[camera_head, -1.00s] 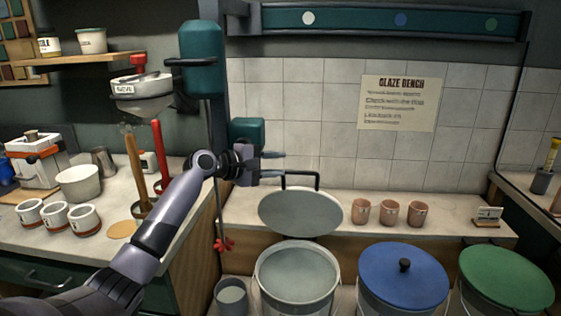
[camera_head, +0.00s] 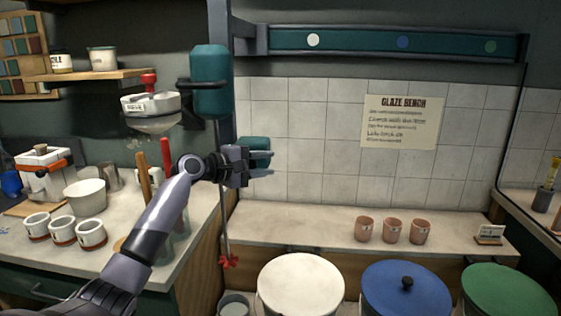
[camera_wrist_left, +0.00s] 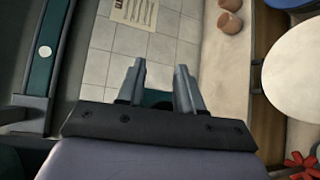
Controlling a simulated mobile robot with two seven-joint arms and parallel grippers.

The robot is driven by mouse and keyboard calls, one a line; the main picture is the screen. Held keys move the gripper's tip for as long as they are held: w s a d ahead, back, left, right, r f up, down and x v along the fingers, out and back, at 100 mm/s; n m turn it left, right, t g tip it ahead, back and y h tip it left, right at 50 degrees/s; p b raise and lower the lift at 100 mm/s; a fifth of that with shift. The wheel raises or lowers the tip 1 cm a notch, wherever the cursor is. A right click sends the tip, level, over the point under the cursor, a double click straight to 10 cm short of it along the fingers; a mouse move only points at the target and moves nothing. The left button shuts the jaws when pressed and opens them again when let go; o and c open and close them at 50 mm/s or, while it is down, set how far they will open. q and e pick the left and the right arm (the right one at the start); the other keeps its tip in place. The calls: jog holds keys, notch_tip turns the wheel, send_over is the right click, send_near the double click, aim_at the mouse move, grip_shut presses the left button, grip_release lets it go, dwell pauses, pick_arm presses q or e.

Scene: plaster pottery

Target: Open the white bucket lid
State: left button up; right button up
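The white bucket's lid (camera_head: 300,284) shows as a pale flat disc at the bottom centre of the head view, over the bucket. No handle shows on it, and the bucket's inside is hidden. The disc also shows at the right of the left wrist view (camera_wrist_left: 298,72). My left gripper (camera_head: 268,163) is up and to the left of the lid, well apart from it, in front of the tiled wall. Its two fingers are parted, with no lid between them, as the left wrist view (camera_wrist_left: 160,67) shows. My right gripper is not in view.
A blue lid with a black knob (camera_head: 405,289) and a green lid (camera_head: 508,291) are to the right. Terracotta cups (camera_head: 393,230) stand on the bench. A red-tipped rod (camera_head: 228,261) hangs nearby.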

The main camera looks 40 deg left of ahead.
pick_arm(q)
jog(key=shift+a+f, duration=0.15)
jog(key=shift+a, duration=0.1)
jog(key=s+d+f+m+g, duration=0.4)
jog(key=s+d+f+m, duration=0.15)
jog(key=d+f, duration=0.5)
jog(key=s+d+f+m+g, duration=0.45)
jog(key=s+d+f, duration=0.25)
jog(key=f, duration=0.7)
jog(key=s+d+f+m+g+y, duration=0.2)
jog(key=s+d+m, duration=0.25)
jog(key=s, duration=0.75)
jog(key=s+d+f+m+g+y, duration=0.2)
jog(key=s+d+m, duration=0.25)
jog(key=s, duration=0.65)
jog(key=w+d+f+t+h, duration=0.1)
jog(key=w+d+f+t, duration=0.1)
jog(key=w+f+t, duration=0.3)
notch_tip(320, 180, down, 4)
jog(key=shift+w+r+h, duration=0.25)
jog(key=shift+w+h, duration=0.15)
jog(key=shift+w, duration=0.1)
jog(key=shift+o, duration=0.2)
jog(key=shift+w+d+f+t, duration=0.2)
jog(key=shift+f+t, duration=0.35)
jog(key=shift+t, duration=0.6)
